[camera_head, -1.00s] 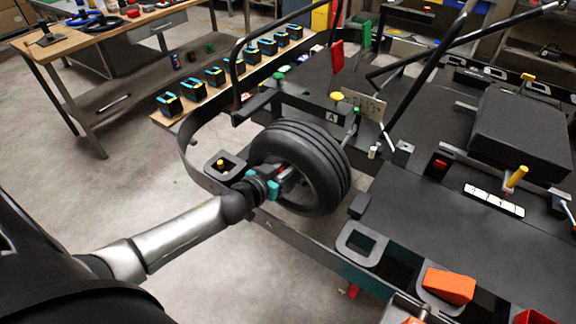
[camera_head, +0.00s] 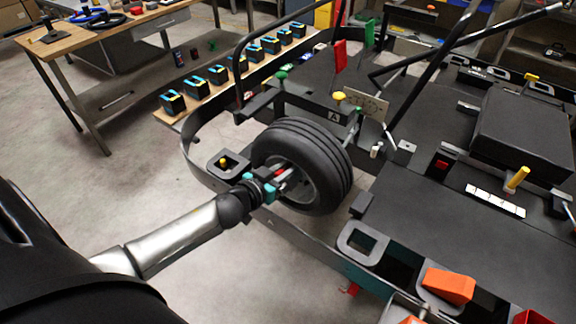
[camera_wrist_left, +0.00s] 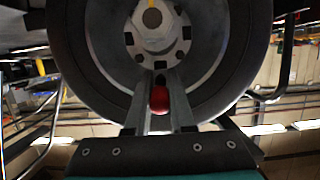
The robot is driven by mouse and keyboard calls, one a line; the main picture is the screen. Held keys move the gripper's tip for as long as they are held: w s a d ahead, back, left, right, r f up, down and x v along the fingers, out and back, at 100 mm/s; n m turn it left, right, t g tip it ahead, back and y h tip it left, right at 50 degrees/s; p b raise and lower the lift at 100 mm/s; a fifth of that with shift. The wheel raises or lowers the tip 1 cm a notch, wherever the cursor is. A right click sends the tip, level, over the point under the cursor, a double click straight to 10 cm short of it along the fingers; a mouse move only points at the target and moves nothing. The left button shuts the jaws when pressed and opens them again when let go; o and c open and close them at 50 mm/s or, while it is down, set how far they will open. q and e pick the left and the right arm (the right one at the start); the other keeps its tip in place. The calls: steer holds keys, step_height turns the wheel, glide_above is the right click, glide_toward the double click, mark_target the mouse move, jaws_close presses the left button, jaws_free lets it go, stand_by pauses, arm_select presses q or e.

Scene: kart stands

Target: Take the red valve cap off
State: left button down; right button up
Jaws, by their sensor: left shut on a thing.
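The red valve cap (camera_wrist_left: 159,99) shows in the left wrist view between the two grey fingers of my left gripper (camera_wrist_left: 160,90), which is shut on it. Behind it are the grey rim and black tyre of the wheel (camera_wrist_left: 75,80), with the hub nut above. I cannot tell whether the cap touches its valve stem. In the head view my left gripper (camera_head: 287,180) is in front of the wheel's outer face (camera_head: 325,165), and a bit of the red cap (camera_head: 279,173) shows by the fingers. My right gripper is not in view.
The kart frame's dark side bar (camera_head: 320,255) runs below and around the wheel. A grey bracket with a yellow knob (camera_head: 225,162) is left of my gripper. A square-holed plate (camera_head: 362,243) and orange pedal-like block (camera_head: 450,285) lie to the right. Open floor is at left.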

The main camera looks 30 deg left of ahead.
mark_target(276, 176)
arm_select(q)
steer(key=shift+p+v, duration=0.75)
steer(key=shift+v, duration=1.3)
steer(key=shift+f, duration=0.15)
steer(key=shift+s, duration=0.1)
